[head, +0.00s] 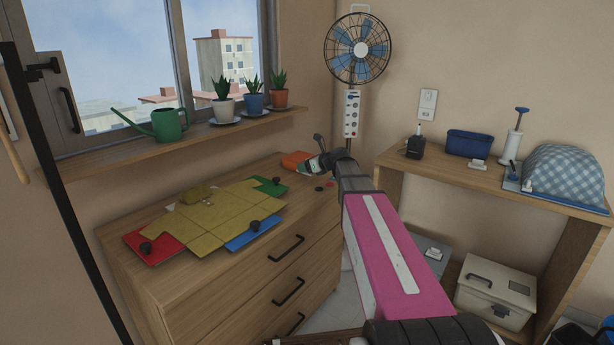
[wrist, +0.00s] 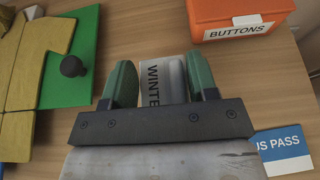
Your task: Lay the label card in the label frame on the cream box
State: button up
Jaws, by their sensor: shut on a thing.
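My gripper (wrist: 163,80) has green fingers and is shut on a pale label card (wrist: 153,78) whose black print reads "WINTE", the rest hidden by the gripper. My gripper (head: 313,167) is over the far right end of the dresser top in the head view; whether the card touches the wood I cannot tell. The cream box (head: 480,298) is at the lower right in the head view, below the side shelf, with a dark handle and latch.
The dresser top (head: 130,222) bears a yellow folding board (head: 215,215) with coloured panels. An orange box (wrist: 240,18) marked "BUTTONS" is just beyond my gripper, and a blue and white pass card (wrist: 285,150) lies right of it. The side shelf (head: 460,176) overhangs the cream box's area.

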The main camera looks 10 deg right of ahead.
aim_at(307, 181)
jog(key=shift+w+d+f, duration=0.1)
jog(key=shift+d+f, duration=0.05)
jog(key=shift+f, duration=1.95)
jog(key=shift+f, duration=0.1)
jog(key=o, duration=1.1)
